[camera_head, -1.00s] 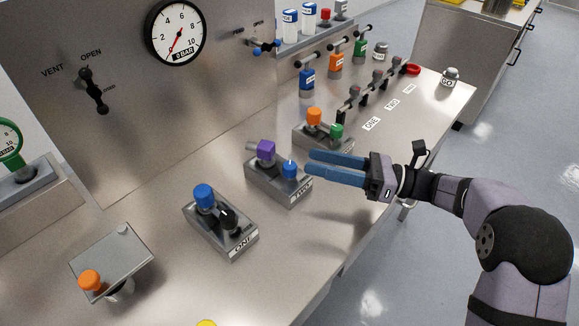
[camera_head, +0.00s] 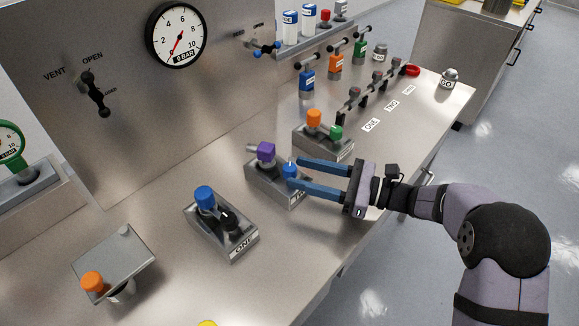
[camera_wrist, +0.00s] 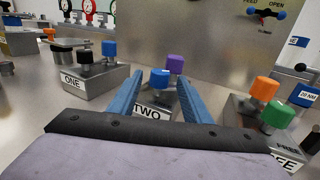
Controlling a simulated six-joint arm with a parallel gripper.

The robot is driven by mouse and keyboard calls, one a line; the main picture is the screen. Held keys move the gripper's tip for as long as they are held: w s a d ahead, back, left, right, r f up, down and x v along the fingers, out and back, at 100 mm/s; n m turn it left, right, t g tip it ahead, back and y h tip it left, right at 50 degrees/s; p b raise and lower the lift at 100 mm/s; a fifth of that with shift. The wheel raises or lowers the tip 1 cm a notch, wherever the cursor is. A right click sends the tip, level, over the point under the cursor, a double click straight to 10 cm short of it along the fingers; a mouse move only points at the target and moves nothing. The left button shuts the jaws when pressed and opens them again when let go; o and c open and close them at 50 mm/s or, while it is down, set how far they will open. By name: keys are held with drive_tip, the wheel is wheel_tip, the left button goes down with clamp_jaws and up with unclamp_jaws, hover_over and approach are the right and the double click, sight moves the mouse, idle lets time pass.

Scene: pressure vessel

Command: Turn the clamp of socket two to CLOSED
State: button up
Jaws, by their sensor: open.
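Socket two (camera_wrist: 151,113) is a grey block labelled TWO, with a purple knob and a blue knob on top. In the head view its purple knob (camera_head: 266,152) stands at the back and its blue knob (camera_head: 290,170) nearer the front edge. My gripper (camera_head: 297,173) is open with two long blue fingers pointing at socket two from the right. In the wrist view the blue knob (camera_wrist: 159,76) shows between the fingers, ahead of them, with the purple knob (camera_wrist: 175,63) behind it. I cannot tell whether a finger touches the blue knob. The TWO label is partly hidden by a finger in the head view.
Socket one (camera_head: 226,235) with a blue and a black knob stands to the left. Another socket with orange and green knobs (camera_head: 336,132) stands close behind my fingers. A steel panel with a gauge (camera_head: 176,35) rises at the back. The bench front is clear.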

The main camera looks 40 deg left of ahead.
sight(289, 170)
drive_tip(key=shift+p+x, duration=0.4)
drive_tip(key=shift+x, duration=1.6)
drive_tip(key=c, duration=1)
